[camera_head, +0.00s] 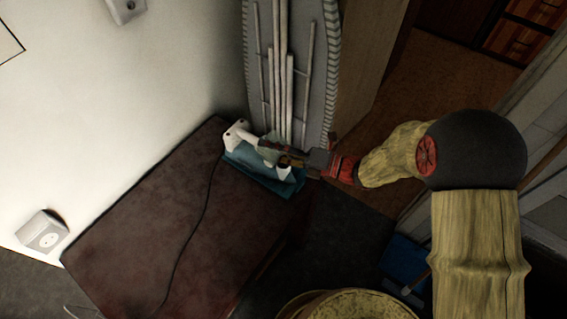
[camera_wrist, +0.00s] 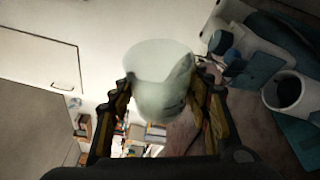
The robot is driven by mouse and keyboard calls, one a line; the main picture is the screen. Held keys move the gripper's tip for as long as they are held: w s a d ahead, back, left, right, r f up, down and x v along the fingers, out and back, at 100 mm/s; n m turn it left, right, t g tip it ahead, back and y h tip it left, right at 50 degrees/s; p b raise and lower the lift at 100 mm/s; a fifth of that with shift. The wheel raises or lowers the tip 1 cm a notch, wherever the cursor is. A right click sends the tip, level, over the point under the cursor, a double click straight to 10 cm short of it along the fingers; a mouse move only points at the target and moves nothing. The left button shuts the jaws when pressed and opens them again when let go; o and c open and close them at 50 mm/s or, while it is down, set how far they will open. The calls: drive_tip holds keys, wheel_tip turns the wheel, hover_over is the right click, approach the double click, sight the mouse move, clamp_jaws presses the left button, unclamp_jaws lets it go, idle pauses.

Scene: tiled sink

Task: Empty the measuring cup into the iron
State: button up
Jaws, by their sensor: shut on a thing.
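My gripper (camera_head: 292,162) is shut on the measuring cup (camera_wrist: 160,88), a pale translucent cup held between the two fingers in the wrist view. The cup's rim faces up in that picture; I cannot tell its contents. The iron (camera_head: 250,160) is white and teal and lies at the far corner of a dark brown surface. In the wrist view the iron (camera_wrist: 250,52) is right of the cup, with a round white opening (camera_wrist: 288,92), dark inside. My gripper is close over the iron's right end in the head view, which partly hides the iron and the cup.
The brown surface (camera_head: 150,230) is mostly clear, with a dark cord (camera_head: 205,215) running across it from the iron. An ironing board (camera_head: 262,55) stands upright behind the iron. A wall socket (camera_head: 45,232) is at the left. A blue dustpan-like object (camera_head: 402,258) is at lower right.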

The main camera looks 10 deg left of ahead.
drive_tip(key=shift+w+d+r+m, duration=0.1)
drive_tip(key=shift+w+d+m, duration=0.15)
drive_tip(key=shift+d+m, duration=0.05)
idle(0.5)
drive_tip(key=shift+w+d+b, duration=0.1)
drive_tip(key=shift+w+b, duration=0.05)
drive_tip(key=shift+b, duration=0.15)
drive_tip(key=shift+s+a+r+m+y+b, duration=0.25)
drive_tip(key=shift+s+a+m+y+b, duration=0.15)
drive_tip(key=shift+m, duration=0.2)
drive_tip(key=shift+s+a+r+m+p, duration=0.15)
drive_tip(key=shift+m+p, duration=0.15)
drive_tip(key=shift+p, duration=0.45)
drive_tip(key=shift+d+r+m+y+p, duration=0.25)
drive_tip(key=shift+d+m+p, duration=0.2)
drive_tip(key=shift+p, duration=0.45)
drive_tip(key=shift+s+a+f+m+p, duration=0.15)
drive_tip(key=shift+f+m+p, duration=0.15)
drive_tip(key=shift+m, duration=0.15)
drive_tip(key=shift+f+m+t+y+p, duration=0.15)
drive_tip(key=shift+m+t+y+p, duration=0.2)
drive_tip(key=shift+m+p, duration=0.1)
drive_tip(key=shift+w, duration=0.2)
